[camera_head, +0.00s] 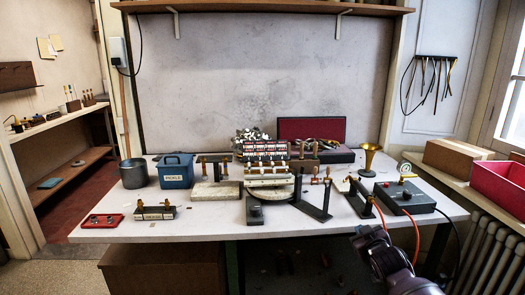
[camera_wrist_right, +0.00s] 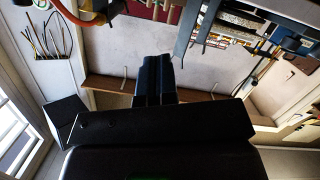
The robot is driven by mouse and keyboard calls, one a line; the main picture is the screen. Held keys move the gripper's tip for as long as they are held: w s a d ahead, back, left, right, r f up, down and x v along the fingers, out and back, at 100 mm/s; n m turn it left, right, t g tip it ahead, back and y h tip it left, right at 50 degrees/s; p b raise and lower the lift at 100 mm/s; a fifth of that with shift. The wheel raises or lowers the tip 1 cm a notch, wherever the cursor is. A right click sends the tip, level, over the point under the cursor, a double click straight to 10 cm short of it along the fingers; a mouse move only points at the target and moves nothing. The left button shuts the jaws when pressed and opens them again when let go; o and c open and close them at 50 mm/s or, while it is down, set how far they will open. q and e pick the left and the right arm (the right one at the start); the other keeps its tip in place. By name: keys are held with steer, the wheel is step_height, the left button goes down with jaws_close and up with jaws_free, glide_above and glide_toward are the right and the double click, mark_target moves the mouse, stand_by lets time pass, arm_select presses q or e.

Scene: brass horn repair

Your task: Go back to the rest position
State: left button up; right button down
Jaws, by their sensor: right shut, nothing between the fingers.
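My right gripper (camera_head: 364,232) is in front of the bench's front edge, at the lower right of the head view, apart from everything on the bench. In the right wrist view its two dark fingers (camera_wrist_right: 156,75) are together with nothing between them. My left gripper is in neither view. The white workbench (camera_head: 225,228) carries the repair things, including a rack of red-and-white labelled items (camera_head: 266,150) in the middle and a small brass horn bell (camera_head: 369,157) at the right.
A blue box (camera_head: 176,172) and a grey pot (camera_head: 133,174) stand at the bench's left, with a red tray (camera_head: 101,222) in front. A dark control box (camera_head: 405,201) with an orange cable is near my right arm. A pink bin (camera_head: 499,185) sits at the far right.

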steer(key=s+a+f+m+g, duration=0.1)
steer(key=s+f, duration=0.7)
steer(key=s, duration=0.3)
steer(key=s+f+g, duration=0.2)
steer(key=s+f, duration=0.6)
steer(key=s, duration=0.2)
steer(key=s+a+f+m+g, duration=0.1)
steer(key=s+f+m, duration=0.1)
steer(key=s, duration=2.2)
steer(key=shift+s+f+m+g+h, duration=0.2)
steer(key=shift+s+m+g+h, duration=0.1)
steer(key=shift+s+g, duration=0.1)
